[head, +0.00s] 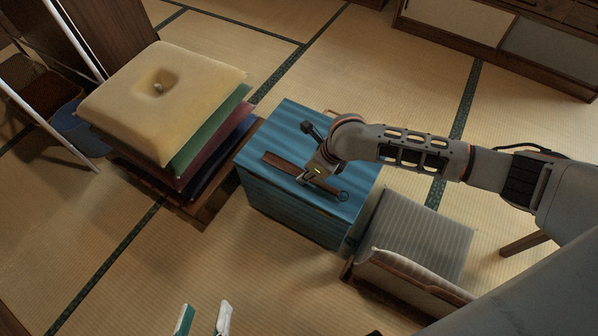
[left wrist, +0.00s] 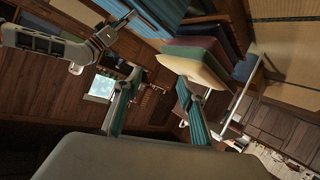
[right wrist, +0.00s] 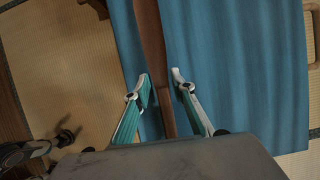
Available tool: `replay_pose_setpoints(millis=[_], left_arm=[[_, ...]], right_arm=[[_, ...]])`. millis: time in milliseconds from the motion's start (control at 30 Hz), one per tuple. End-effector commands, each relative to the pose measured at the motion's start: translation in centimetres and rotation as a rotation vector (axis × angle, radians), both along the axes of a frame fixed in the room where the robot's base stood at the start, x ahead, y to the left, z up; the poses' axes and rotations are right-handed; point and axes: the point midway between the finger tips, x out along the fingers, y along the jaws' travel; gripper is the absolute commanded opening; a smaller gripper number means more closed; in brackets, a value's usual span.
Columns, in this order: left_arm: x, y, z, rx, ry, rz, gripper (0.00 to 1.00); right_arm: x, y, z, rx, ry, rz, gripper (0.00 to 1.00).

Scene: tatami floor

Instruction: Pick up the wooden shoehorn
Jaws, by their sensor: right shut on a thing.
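The wooden shoehorn (head: 283,163) is a long, dark brown strip over the blue cloth-covered stand (head: 308,225). My right gripper (head: 318,178) is shut on it, with the shoehorn crossing between the fingers. In the right wrist view, the shoehorn (right wrist: 150,35) runs lengthwise between the two fingertips (right wrist: 162,85), above the blue cloth. I cannot tell whether it still touches the cloth. My left gripper (head: 203,318) is at the bottom edge of the head view, away from the stand. The left wrist view shows its fingers (left wrist: 158,85) apart, with nothing between them.
A stack of cushions (head: 190,90), yellow on top, stands left of the stand. A grey striped floor chair (head: 415,235) sits at its right front. A low cabinet (head: 500,45) is at the back right. Open tatami (head: 130,270) lies at the front left.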

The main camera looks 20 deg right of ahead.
Motion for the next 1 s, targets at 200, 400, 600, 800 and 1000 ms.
replay_pose_setpoints(millis=[200, 400, 600, 800, 1000], left_arm=[[0.1, 0.0, 0.2, 0.004, -0.006, -0.001, 0.4], [1.0, 1.1, 1.5, 0.083, -0.045, -0.016, 0.4], [0.8, 3.5, 0.8, 0.241, -0.046, -0.059, 0.4], [0.1, 5.1, -0.3, 0.322, -0.02, -0.073, 0.4], [-0.7, 7.0, -1.5, 0.391, 0.012, -0.084, 0.4]], right_arm=[[0.0, 0.0, 0.3, 0.0, 0.0, 0.001, 0.06], [0.4, 0.0, 3.5, -0.001, -0.012, 0.001, 0.06], [0.8, 0.0, 9.7, -0.001, -0.023, 0.001, 0.06], [0.6, -0.1, 16.2, -0.002, -0.024, 0.001, 0.06], [0.4, 0.0, 21.8, 0.0, -0.017, 0.001, 0.06]])
